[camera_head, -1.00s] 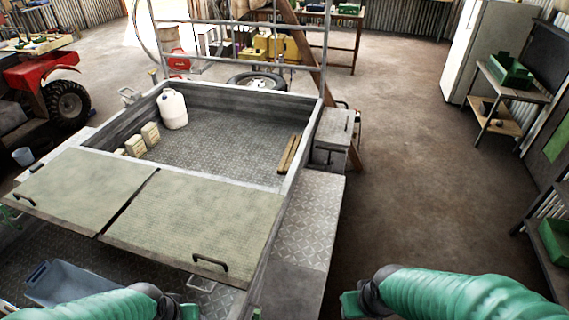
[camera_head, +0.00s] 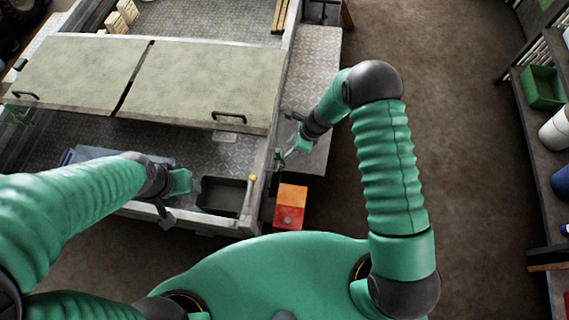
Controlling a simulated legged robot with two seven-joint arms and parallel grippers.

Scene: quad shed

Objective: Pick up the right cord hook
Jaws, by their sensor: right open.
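My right gripper (camera_head: 287,138) is open at the right rear side of the trailer, its arm reaching in from the right. A small green and dark piece (camera_head: 278,161) sits at the trailer's right side wall just below the gripper. It may be the right cord hook, but it is too small to tell. I cannot tell whether the gripper touches it. My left gripper (camera_head: 172,204) is over the rear of the trailer bed, beside a dark tray. Its fingers are dark and partly hidden, so its opening is unclear.
Two pale lid panels (camera_head: 198,82) with black handles cover the trailer's middle. A dark tray (camera_head: 222,195) and a blue-grey bin (camera_head: 75,154) are at its rear. An orange-red box (camera_head: 290,205) stands beside the rear right corner. Shelves with a green crate (camera_head: 543,88) line the right.

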